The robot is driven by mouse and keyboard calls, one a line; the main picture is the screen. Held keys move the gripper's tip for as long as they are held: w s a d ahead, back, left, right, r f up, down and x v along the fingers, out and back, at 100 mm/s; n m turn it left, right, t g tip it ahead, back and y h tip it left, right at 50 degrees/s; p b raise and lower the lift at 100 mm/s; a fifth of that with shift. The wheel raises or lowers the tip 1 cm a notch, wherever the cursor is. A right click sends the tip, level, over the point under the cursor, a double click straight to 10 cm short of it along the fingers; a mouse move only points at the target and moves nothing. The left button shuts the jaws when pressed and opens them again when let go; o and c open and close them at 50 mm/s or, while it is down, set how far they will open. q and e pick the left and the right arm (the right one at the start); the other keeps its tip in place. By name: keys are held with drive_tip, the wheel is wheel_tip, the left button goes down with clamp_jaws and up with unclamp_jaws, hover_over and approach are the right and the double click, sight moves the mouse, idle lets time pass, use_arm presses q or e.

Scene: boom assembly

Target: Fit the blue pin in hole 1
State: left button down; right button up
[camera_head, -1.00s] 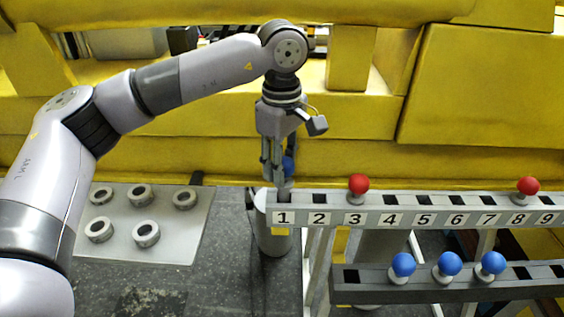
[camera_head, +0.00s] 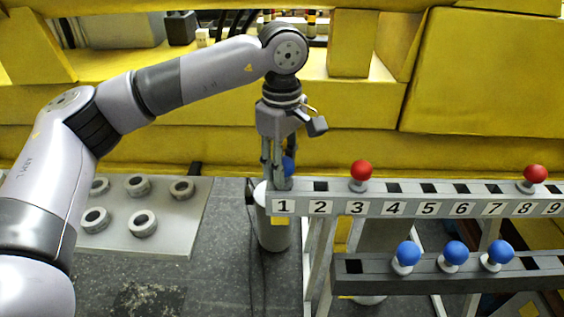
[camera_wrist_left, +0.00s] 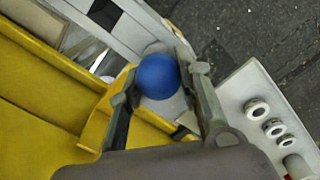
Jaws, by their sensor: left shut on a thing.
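My left gripper (camera_head: 279,182) points down at the left end of the numbered rail (camera_head: 335,207), right above the label 1. It is shut on the blue pin (camera_head: 289,166), whose ball head shows beside the fingers. In the left wrist view the blue ball (camera_wrist_left: 157,76) sits between the two fingers (camera_wrist_left: 160,90). Hole 1 is hidden behind the fingers and the pin, so I cannot tell how deep the pin sits in it. My right gripper is not in view.
Red pins stand at hole 3 (camera_head: 361,171) and near hole 8 (camera_head: 534,174). A lower dark rail (camera_head: 370,277) holds three blue pins (camera_head: 455,252). A grey plate with several rings (camera_head: 170,235) lies left. Yellow structure (camera_head: 340,110) stands close behind the rail.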

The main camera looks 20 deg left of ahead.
use_arm(q)
drive_tip(key=c, duration=1.1)
unclamp_jaws()
wheel_tip(320, 180, up, 12)
drive_tip(key=shift+f, duration=0.1)
